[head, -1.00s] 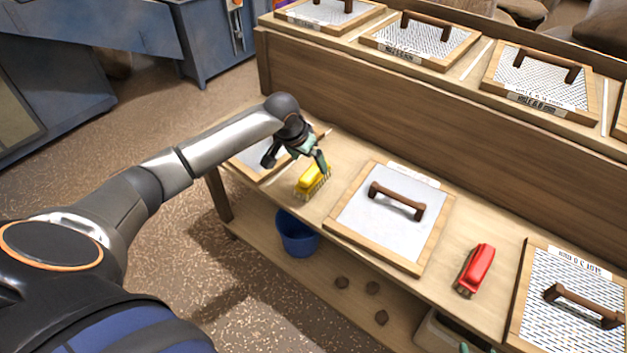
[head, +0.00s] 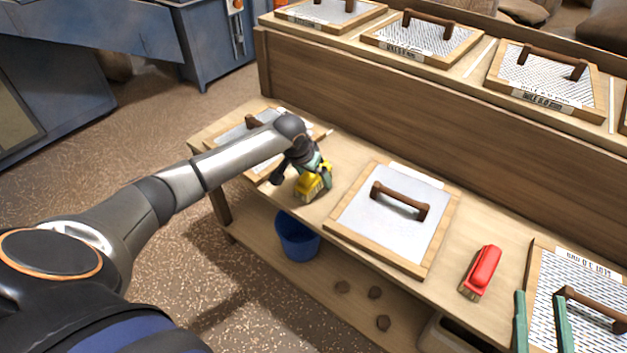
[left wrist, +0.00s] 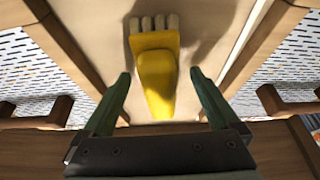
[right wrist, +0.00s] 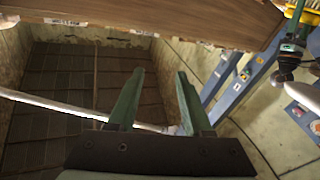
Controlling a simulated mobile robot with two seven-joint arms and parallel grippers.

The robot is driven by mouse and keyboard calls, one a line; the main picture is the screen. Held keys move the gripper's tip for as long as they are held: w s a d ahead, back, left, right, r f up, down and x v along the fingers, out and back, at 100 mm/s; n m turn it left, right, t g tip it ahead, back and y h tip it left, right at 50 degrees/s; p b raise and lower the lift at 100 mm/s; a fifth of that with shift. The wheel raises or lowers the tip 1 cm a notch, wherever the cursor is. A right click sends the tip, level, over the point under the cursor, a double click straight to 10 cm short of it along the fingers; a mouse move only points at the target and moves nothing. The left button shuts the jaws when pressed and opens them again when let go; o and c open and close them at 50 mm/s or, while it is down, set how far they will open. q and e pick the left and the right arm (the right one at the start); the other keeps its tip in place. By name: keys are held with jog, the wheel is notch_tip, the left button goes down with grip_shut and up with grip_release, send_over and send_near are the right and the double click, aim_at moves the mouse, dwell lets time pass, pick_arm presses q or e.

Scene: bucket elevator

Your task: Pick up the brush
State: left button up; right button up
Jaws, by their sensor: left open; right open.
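A yellow brush (head: 311,187) with pale bristles stands on the wooden bench between two framed screens. My left gripper (head: 302,178) is right over it and partly covers it. In the left wrist view the yellow brush (left wrist: 157,75) lies between and beyond the two open green fingers (left wrist: 160,100), which do not clasp it. A second brush, red (head: 482,270) with dark bristles, sits further right on the bench. My right gripper (head: 540,325) is open and empty at the lower right, in front of the right screen; its green fingers (right wrist: 157,100) also show in the right wrist view.
A framed screen with a brown handle (head: 395,215) lies between the two brushes. Another screen (head: 580,300) is at the right, and more lie on the upper shelf (head: 420,40). A blue bucket (head: 297,238) and several dark lumps are on the lower shelf.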

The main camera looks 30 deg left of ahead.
pick_arm(q)
jog(key=shift+w+f, duration=0.1)
jog(key=shift+f, duration=0.05)
grip_shut()
pick_arm(e)
jog(key=shift+r+y, duration=0.3)
jog(key=shift+r, duration=0.2)
dwell(0.4)
